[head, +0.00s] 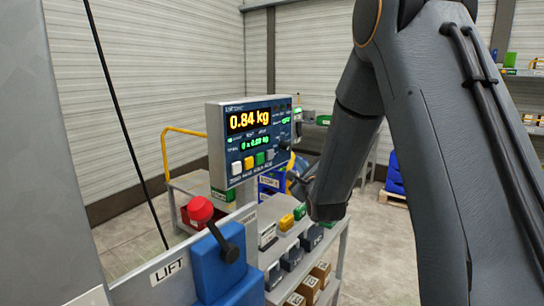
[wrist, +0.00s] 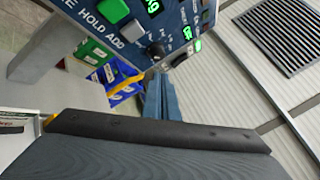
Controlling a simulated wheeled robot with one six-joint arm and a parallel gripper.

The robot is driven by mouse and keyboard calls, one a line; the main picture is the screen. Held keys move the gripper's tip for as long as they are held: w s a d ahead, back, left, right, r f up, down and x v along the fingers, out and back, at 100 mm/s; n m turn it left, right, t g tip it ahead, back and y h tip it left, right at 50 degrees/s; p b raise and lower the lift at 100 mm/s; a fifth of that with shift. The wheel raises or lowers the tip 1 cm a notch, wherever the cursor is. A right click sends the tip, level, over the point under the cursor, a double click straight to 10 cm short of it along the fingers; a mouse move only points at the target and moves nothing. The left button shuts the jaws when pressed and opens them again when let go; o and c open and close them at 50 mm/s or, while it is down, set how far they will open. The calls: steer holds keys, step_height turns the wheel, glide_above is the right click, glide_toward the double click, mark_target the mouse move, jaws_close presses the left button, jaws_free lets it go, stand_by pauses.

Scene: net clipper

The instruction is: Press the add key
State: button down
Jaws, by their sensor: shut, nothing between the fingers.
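The add key is the pale grey-white key at the right end of the key row on the scale display box. It shows in the head view (head: 270,154) and, above the label ADD, in the wrist view (wrist: 132,30). The green HOLD key (wrist: 113,10) sits beside it. My gripper (wrist: 160,80) is shut and empty, its blue-grey fingers in front of the panel, apart from the add key. In the head view, my gripper is partly hidden behind my arm, to the right of and below the display box.
The display box (head: 215,150) reads 0.84 kg. A blue lift control (head: 218,265) with a black lever and a red knob (head: 199,210) stand in the foreground. Yellow and green blocks and several dark bins lie on the bench below the panel. A yellow rail (head: 180,130) is behind.

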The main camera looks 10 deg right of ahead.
mark_target(274, 153)
steer(key=w+a+b, duration=0.1)
steer(key=w+a, duration=0.4)
steer(key=shift+w+a, duration=0.35)
steer(key=shift+w+a, duration=0.1)
stand_by(2.0)
steer(key=shift+w+a+b, duration=0.2)
steer(key=shift+b, duration=0.25)
steer(key=shift+w+a, duration=0.3)
stand_by(0.5)
stand_by(0.4)
steer(key=shift+s+d+b, duration=0.35)
steer(key=shift+s+d, duration=0.25)
